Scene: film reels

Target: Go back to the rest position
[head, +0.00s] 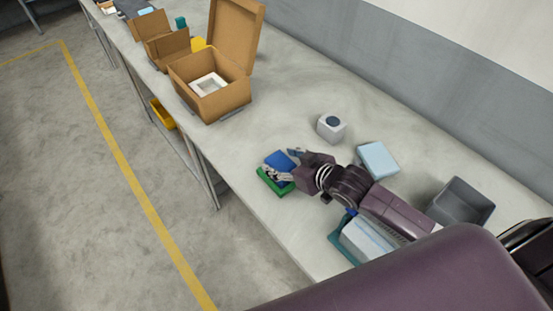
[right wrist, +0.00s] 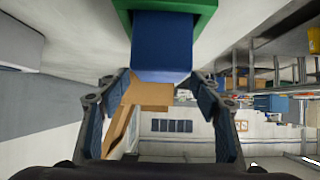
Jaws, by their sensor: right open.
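My right gripper (head: 281,164) is open at the end of my right arm, low over the table (head: 300,228). Its fingers lie on either side of a blue box (head: 277,158), which rests on a green box (head: 271,183). In the right wrist view the blue box (right wrist: 162,45) shows at the top between the spread fingers of my right gripper (right wrist: 160,82), with the green box (right wrist: 205,12) behind it. I cannot tell if a finger touches the blue box. My left gripper is not in view.
Beside my right arm are a white device (head: 331,126), a light blue box (head: 377,159), a grey bin (head: 461,204) and a white box (head: 368,241). An open cardboard box (head: 211,100) stands farther along the table. Floor to the left is clear.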

